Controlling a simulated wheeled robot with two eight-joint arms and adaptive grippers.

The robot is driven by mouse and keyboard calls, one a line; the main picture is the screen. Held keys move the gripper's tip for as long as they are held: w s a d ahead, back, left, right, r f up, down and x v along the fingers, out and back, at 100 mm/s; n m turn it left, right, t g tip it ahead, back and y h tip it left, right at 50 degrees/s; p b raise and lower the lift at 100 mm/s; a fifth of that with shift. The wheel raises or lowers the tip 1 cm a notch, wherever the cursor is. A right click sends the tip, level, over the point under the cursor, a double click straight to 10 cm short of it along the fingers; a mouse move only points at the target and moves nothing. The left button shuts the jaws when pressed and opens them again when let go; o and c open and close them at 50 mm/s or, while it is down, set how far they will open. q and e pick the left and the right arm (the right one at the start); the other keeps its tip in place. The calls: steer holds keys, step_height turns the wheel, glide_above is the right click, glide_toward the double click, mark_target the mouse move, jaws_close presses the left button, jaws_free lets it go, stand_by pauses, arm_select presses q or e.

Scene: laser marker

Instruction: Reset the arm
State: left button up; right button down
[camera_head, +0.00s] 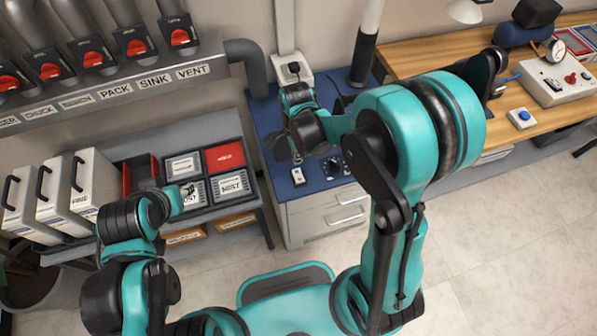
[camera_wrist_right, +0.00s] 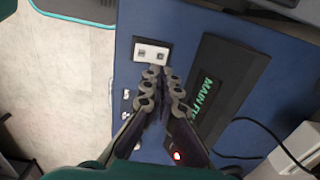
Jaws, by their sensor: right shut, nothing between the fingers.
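My right arm reaches over the blue-topped cabinet (camera_head: 262,118) in the head view. Its right gripper (camera_head: 286,148) is small and partly hidden by the wrist there. In the right wrist view the right gripper (camera_wrist_right: 160,76) is shut and empty, its fingertips together just below a small white switch plate (camera_wrist_right: 152,53) on the blue top. I cannot tell whether the tips touch the plate. My left arm is at the lower left, and the left gripper (camera_head: 190,190) is small near the grey trays. Its fingers are too unclear to read.
A black box labelled "MAIN FI..." (camera_wrist_right: 226,90) lies right of the right fingers, with a black cable beyond. Labelled trays (camera_head: 225,157) and white binders (camera_head: 92,175) stand at left. Red-handled ducts (camera_head: 135,42) hang above. A wooden bench (camera_head: 430,58) stands at right; the floor (camera_head: 500,240) is clear.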

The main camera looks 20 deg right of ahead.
steer(key=shift+r, duration=0.35)
stand_by(0.3)
steer(key=s+d+r+n+t, duration=0.2)
steer(key=s+r+n, duration=0.3)
steer(key=n, duration=0.3)
steer(key=s+d+r+n+t+b, duration=0.1)
steer(key=s+d+r+n+t, duration=0.1)
steer(key=s+r+n+t, duration=0.3)
step_height(320, 180, up, 3)
steer(key=n, duration=0.4)
steer(key=shift+s+d+n, duration=0.15)
steer(key=shift+d+n, duration=0.15)
steer(key=shift+d, duration=0.05)
